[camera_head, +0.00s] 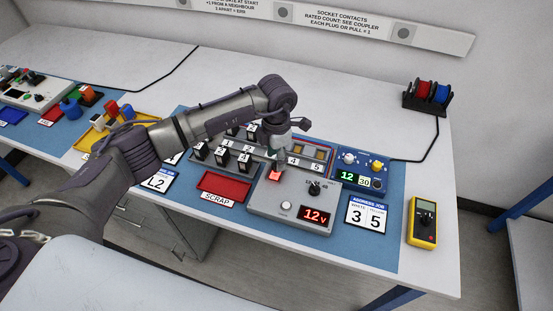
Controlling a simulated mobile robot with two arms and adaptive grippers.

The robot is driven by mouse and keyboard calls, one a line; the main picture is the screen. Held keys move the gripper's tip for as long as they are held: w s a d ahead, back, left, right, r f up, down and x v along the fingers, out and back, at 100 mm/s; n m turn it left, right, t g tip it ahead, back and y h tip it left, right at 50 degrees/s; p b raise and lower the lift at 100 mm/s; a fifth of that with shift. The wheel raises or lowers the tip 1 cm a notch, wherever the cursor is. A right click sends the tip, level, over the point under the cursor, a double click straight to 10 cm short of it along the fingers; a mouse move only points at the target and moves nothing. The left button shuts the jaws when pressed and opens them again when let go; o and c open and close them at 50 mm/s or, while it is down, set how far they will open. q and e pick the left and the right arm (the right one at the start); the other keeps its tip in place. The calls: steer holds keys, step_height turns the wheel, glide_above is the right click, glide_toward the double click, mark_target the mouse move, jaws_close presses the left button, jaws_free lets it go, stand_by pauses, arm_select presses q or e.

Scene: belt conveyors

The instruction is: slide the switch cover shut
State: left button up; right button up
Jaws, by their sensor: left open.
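I cannot make out the switch cover clearly; my gripper hides part of that area. My left gripper (279,163) points down just above and behind the red switch, open. I cannot tell whether its fingertips touch anything. My right gripper is not in view.
A red SCRAP tray (222,187) and several black numbered blocks stand left of the box. A blue panel (361,170) with green digits, a "3 5" card (367,215) and a yellow meter (422,221) are on the right. The white table behind is mostly clear.

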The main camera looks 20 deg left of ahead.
arm_select(q)
step_height(320, 180, up, 10)
steer(key=shift+r, duration=0.15)
stand_by(0.5)
